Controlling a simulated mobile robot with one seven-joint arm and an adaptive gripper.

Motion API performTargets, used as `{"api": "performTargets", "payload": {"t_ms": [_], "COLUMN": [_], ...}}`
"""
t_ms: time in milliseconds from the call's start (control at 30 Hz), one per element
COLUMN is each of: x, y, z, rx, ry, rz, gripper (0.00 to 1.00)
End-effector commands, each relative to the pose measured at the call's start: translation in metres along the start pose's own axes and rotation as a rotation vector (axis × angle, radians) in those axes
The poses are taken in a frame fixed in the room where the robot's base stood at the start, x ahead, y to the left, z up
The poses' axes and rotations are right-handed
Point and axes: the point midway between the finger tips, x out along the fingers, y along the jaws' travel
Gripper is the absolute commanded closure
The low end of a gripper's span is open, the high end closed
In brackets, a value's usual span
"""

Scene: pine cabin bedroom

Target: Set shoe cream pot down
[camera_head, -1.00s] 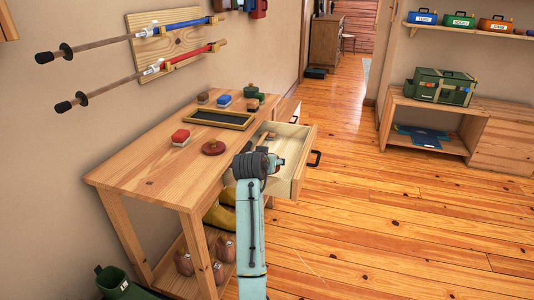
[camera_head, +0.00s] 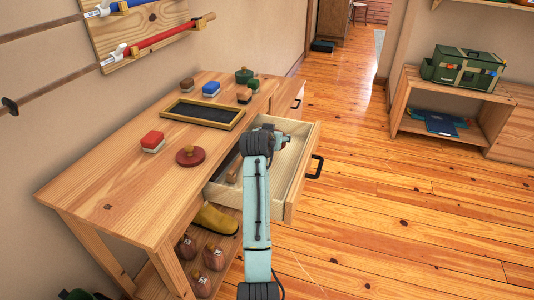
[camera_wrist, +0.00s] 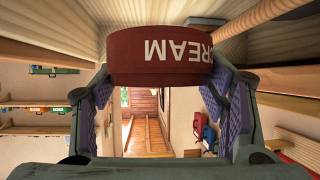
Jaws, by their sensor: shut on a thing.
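The shoe cream pot (camera_wrist: 160,55) is a dark red round pot with white "CREAM" lettering, which appears upside down in the wrist view. My gripper (camera_wrist: 160,85) is shut on it, with a finger on each side. In the head view my gripper (camera_head: 282,140) is inside or just over the open drawer (camera_head: 295,185), towards its far end. There the pot is hidden by my arm. The drawer's pale ribbed lining is close to the pot in the wrist view; I cannot tell whether they touch.
A wooden handle (camera_wrist: 262,18) lies in the drawer beside the pot. On the bench (camera_head: 130,190) are a black tray (camera_head: 203,113), a red-topped brush (camera_head: 153,142), a dark red knobbed disc (camera_head: 190,156) and several small items behind. The floor at right is clear.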

Motion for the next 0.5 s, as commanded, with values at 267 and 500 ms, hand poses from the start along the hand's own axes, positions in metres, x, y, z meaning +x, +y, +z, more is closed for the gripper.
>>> {"api": "performTargets", "payload": {"t_ms": [267, 500], "x": [0.016, 0.029], "y": [0.000, 0.000], "z": [0.029, 0.054], "rx": [0.001, 0.000], "ry": [0.004, 0.001], "rz": [-0.001, 0.000], "gripper": [0.78, 0.78]}}
